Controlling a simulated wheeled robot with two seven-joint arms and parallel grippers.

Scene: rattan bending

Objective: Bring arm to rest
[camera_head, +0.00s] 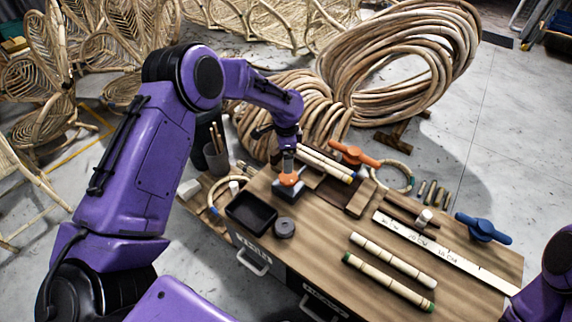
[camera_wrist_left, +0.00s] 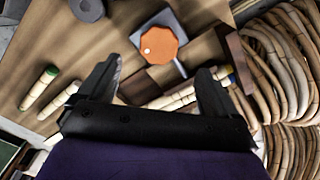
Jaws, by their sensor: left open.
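My left arm comes in from the left over the wooden workbench (camera_head: 335,247). My left gripper (camera_head: 288,158) points down near an orange knob (camera_head: 289,180) on a dark square base. In the left wrist view my left gripper (camera_wrist_left: 158,82) has its two fingers spread wide with nothing held. The orange knob (camera_wrist_left: 159,44) shows beyond the fingertips there. Whether the gripper touches anything is hard to tell in the head view. Part of my right arm shows at the lower right edge; its gripper is out of frame.
Light poles (camera_head: 393,260) lie at the bench front, beside a white ruler (camera_head: 440,252). A blue clamp (camera_head: 482,229), an orange clamp (camera_head: 354,154), a black tray (camera_head: 250,213) and a grey roll (camera_head: 284,228) are on the bench. Large rattan coils (camera_head: 400,60) stand behind it.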

